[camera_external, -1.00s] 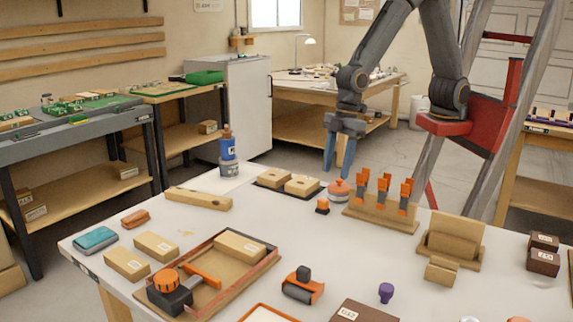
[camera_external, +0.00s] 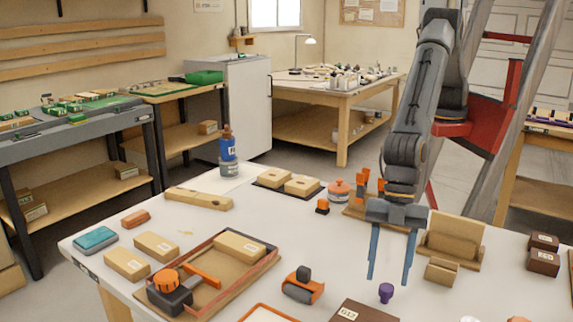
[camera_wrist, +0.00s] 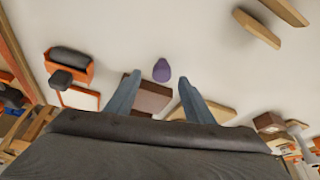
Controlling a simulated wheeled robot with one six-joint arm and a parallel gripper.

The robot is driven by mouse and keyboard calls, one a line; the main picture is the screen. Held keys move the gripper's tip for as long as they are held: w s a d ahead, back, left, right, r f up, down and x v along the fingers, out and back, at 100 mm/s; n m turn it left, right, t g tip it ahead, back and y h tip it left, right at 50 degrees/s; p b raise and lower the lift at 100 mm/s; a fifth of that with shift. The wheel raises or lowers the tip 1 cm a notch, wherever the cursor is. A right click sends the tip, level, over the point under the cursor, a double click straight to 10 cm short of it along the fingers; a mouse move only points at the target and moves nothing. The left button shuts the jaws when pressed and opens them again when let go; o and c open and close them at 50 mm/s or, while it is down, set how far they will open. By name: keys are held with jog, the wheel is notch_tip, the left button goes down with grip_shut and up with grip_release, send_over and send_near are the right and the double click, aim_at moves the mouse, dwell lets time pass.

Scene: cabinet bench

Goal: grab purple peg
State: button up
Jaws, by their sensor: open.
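The small purple peg (camera_external: 386,292) stands on the white table near its front middle. My gripper (camera_external: 389,282) is open and empty, pointing down, with its blue-grey fingers above the table around the peg's area in the external view. In the wrist view the purple peg (camera_wrist: 161,70) shows between and beyond the tips of my gripper (camera_wrist: 158,80), not touching either finger. The exact height of the fingertips over the peg is hard to tell.
A dark brown box (camera_external: 362,311) lies close to the peg at the front. An orange-and-black tool (camera_external: 303,285) lies to the left. A cardboard holder (camera_external: 452,240) stands to the right, and a wooden rack (camera_external: 368,212) is behind. Bare table surrounds the peg's far side.

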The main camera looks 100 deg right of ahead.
aim_at(387, 287)
jog(key=shift+s+p+x, duration=0.2)
jog(key=shift+p+x, duration=0.55)
jog(key=shift+x, duration=1.5)
jog(key=c, duration=1.1)
